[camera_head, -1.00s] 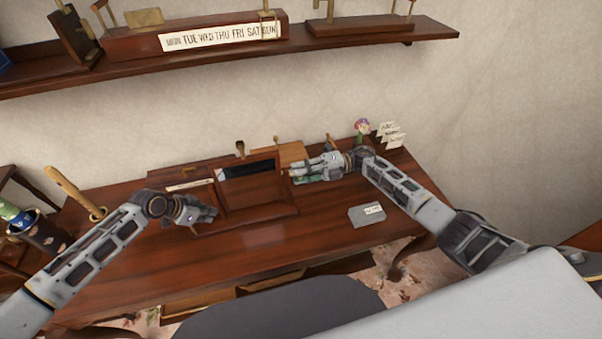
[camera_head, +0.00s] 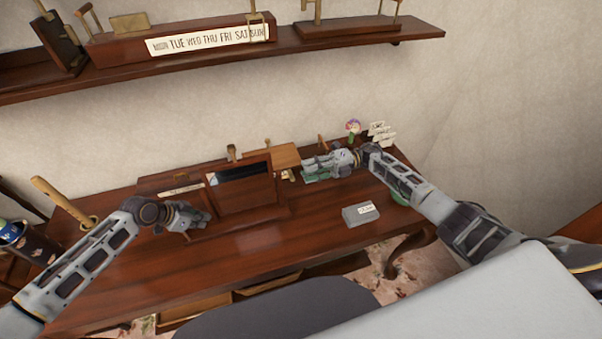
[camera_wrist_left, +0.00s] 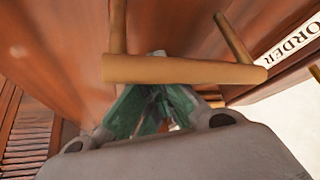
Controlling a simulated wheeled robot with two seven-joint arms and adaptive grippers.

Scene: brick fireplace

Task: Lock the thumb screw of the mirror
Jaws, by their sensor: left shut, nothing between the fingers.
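The mirror is a dark wooden framed panel (camera_head: 240,188) standing on the desk, with a dark glossy strip (camera_head: 238,172) along its top. Its thumb screw cannot be made out for certain. My left gripper (camera_head: 200,222) is at the panel's lower left. In the left wrist view the green fingertips (camera_wrist_left: 155,103) are together and empty, just below a brass bar (camera_wrist_left: 185,70) in front of reddish wood. The bar partly hides the fingertips. My right gripper (camera_head: 312,170) is right of the mirror, apart from it; its jaw opening is unclear.
The desk (camera_head: 270,245) is clear in front. A grey box with a white label (camera_head: 360,214) lies at right. A flower (camera_head: 353,127) and small cards (camera_head: 381,133) stand behind the right arm. A wall shelf (camera_head: 220,60) is above; a lettered sign (camera_wrist_left: 290,45) shows in the wrist view.

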